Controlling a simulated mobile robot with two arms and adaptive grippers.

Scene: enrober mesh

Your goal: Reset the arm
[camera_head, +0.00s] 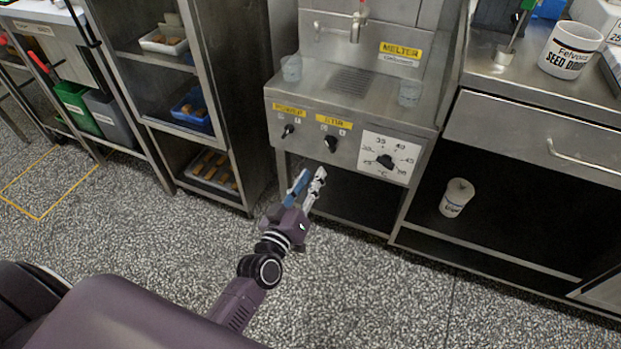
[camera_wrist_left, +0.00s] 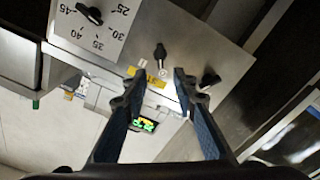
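My left arm comes in from the lower left in the head view. Its left gripper (camera_head: 306,181) is in front of and below the control panel of the melter (camera_head: 310,100). The fingers are parted and nothing is between them; in the left wrist view the gripper (camera_wrist_left: 157,82) is also open and empty. Past the fingertips are the stir knob (camera_head: 331,144), which shows in the left wrist view (camera_wrist_left: 159,52), and the power knob (camera_head: 288,131). The temperature dial (camera_head: 385,162) is to their right. The gripper appears apart from the knobs. My right gripper is not in view.
Two clear cups, left (camera_head: 291,68) and right (camera_head: 410,92), stand on the melter top. A shelf rack (camera_head: 155,75) stands to the left. A counter (camera_head: 540,87) at right bears a white mug (camera_head: 571,50). A white container (camera_head: 456,197) sits below it. The speckled floor (camera_head: 370,290) in front is clear.

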